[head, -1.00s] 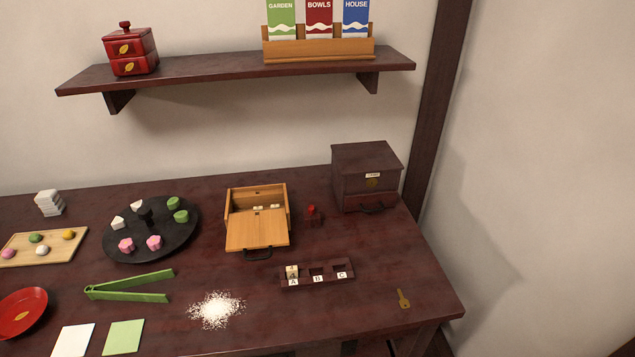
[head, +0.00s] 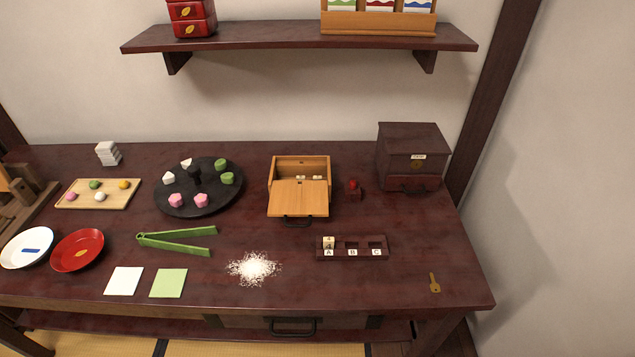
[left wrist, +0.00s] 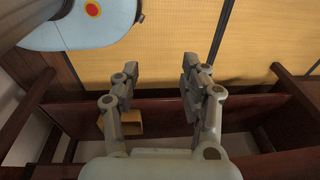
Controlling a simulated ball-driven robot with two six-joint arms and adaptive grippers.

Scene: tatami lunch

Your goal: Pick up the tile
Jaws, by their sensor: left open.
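A small pale tile (head: 329,242) with dark markings stands in slot A of the dark rack (head: 352,255); slots B and C look empty. Several more pale tiles (head: 316,178) lie at the back of the wooden box (head: 272,190), whose lid panel (head: 300,198) is slid toward the front. The lid partly hides the inside. My left gripper (left wrist: 157,80) is open and empty in the left wrist view, near dark wooden beams and away from the tiles. Neither gripper shows in the head view.
A red-knobbed block (head: 353,191) stands right of the box, with a dark cabinet (head: 410,155) behind. White powder (head: 254,267) and green tongs (head: 178,241) lie left of the rack. A key (head: 434,283) lies at right. A round black tray (head: 195,208) holds sweets.

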